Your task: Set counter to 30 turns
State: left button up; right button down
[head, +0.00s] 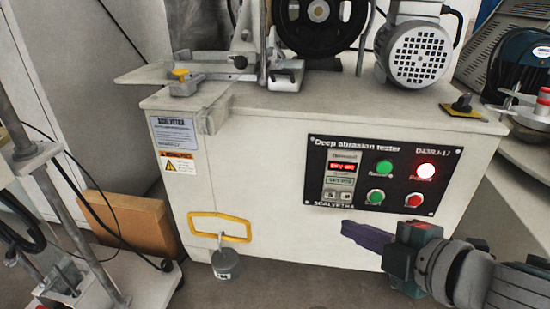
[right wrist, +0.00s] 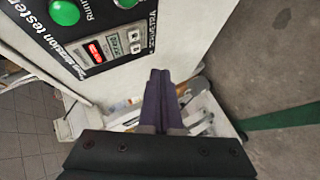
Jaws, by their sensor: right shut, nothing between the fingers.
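The deep abrasion tester (head: 250,150) is a large white cabinet with a black control panel (head: 318,160) on its front. The panel holds a counter (head: 342,167) with a red lit display; its digits are too small to read. Below the display are a green-tinted window (head: 340,181) and two small buttons (head: 337,196). The counter also shows in the right wrist view (right wrist: 95,50), with the small buttons (right wrist: 134,42) beside it. My right gripper (head: 345,229) is shut and empty, just below the panel, apart from the buttons. My left gripper is not in view.
Right of the counter are green buttons (head: 384,167), a lit lamp (head: 425,171) and a red button (head: 413,200). A cardboard box (head: 128,220) stands at left.

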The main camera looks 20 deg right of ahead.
aim_at(346, 196)
jog(key=w+d, duration=0.1)
jog(key=w, duration=0.1)
jog(key=w+d, duration=0.1)
jog(key=shift+w+d+b, duration=0.15)
jog(key=shift+w+b, duration=0.15)
jog(key=shift+w, duration=0.05)
dwell(0.7)
dwell(0.8)
jog(key=shift+w+d, duration=0.1)
dwell(0.3)
jog(key=shift+w+d, duration=0.15)
jog(key=shift+w, duration=0.1)
